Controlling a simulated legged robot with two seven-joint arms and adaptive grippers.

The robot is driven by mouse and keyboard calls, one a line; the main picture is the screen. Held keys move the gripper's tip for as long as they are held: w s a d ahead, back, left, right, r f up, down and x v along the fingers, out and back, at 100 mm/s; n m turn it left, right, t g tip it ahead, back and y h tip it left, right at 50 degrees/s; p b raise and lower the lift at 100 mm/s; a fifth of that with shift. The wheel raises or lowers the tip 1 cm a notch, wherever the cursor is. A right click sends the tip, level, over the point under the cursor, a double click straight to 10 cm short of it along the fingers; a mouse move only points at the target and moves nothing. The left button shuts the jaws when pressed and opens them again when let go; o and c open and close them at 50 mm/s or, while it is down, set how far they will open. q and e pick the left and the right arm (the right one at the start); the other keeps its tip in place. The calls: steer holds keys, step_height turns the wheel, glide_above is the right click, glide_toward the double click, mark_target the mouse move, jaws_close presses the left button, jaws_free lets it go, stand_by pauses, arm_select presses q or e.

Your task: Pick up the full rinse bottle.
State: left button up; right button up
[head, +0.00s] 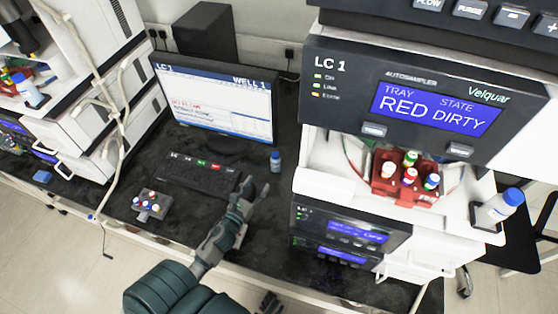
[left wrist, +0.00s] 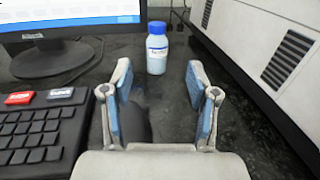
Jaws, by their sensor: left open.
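A small bottle with a blue cap, a pale blue body and a label stands upright on the dark bench (head: 275,161). In the left wrist view the bottle (left wrist: 157,50) is straight ahead, beyond the fingertips and between their lines. Its label is too small to read. My left gripper (head: 252,187) is open and empty, low over the bench on the near side of the bottle, not touching it. It also shows in the left wrist view (left wrist: 158,82). A dark part at the bottom edge of the head view may be my right gripper (head: 270,303); its jaws are unclear.
A monitor (head: 215,100) and keyboard (head: 200,174) are left of the bottle. The LC 1 instrument stack (head: 345,225) rises close on the right. Another blue-capped bottle (head: 497,208) sits in a holder on its far right. A vial rack (head: 151,205) is at left.

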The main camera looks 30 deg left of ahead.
mark_target(273, 158)
arm_select(q)
steer(key=w, duration=0.5)
steer(key=w+a, duration=0.1)
steer(key=w, duration=0.8)
steer(key=shift+w+a+r, duration=0.1)
steer(key=shift+w+a, duration=0.1)
steer(key=shift+w, duration=0.15)
steer(key=shift+s, duration=0.1)
steer(key=c, duration=1)
